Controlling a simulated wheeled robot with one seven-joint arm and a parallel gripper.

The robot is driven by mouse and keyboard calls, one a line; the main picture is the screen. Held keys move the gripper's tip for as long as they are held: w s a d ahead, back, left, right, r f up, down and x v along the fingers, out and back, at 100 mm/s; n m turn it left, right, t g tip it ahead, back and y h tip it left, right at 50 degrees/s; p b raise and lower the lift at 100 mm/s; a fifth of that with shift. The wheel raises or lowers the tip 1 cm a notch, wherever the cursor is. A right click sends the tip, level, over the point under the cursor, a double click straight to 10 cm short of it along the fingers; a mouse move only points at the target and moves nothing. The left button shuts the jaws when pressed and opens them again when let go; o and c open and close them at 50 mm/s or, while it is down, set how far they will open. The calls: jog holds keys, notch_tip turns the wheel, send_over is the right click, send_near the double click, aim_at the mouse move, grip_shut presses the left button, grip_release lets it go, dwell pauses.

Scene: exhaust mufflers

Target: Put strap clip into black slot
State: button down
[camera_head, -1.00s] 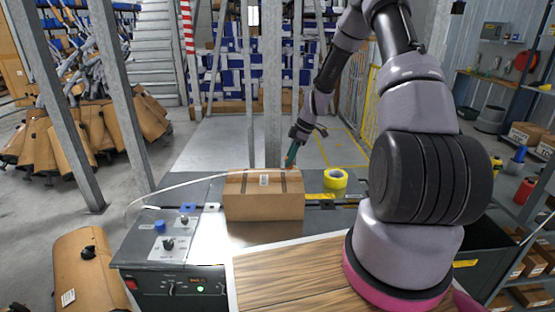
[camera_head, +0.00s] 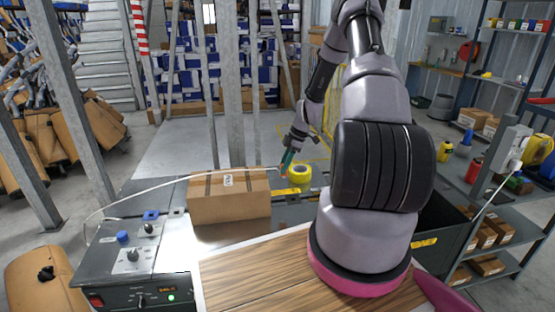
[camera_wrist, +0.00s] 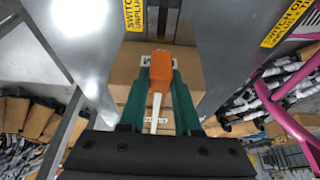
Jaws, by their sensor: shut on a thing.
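My gripper (camera_head: 286,163) is just beyond the right back corner of the cardboard box, above the machine top. In the wrist view its green fingers (camera_wrist: 158,95) are shut on the orange strap clip (camera_wrist: 160,72), with a white strap (camera_wrist: 154,112) running from it. In the head view the strap (camera_head: 135,188) arcs from the machine's left side over the box to my gripper. The box (camera_head: 228,207) sits on the strapping machine (camera_head: 140,262); it also shows in the wrist view (camera_wrist: 125,72). I cannot clearly make out the black slot.
A wooden board (camera_head: 255,275) is in front and a black bin (camera_head: 440,225) on the right. Metal posts (camera_head: 231,80) stand behind.

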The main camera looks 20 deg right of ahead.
jog(key=d+f, duration=0.4)
jog(key=f, duration=0.3)
jog(key=shift+s, duration=0.4)
jog(key=shift+d+r, duration=0.1)
jog(key=shift+f, duration=2.4)
jog(key=shift+f, duration=0.45)
dwell(0.5)
jog(key=c, duration=0.5)
grip_release()
jog(key=shift+c, duration=0.2)
jog(key=v, duration=1)
jog(key=shift+r, duration=0.4)
jog(key=shift+d+r, duration=0.1)
jog(key=shift+d, duration=0.05)
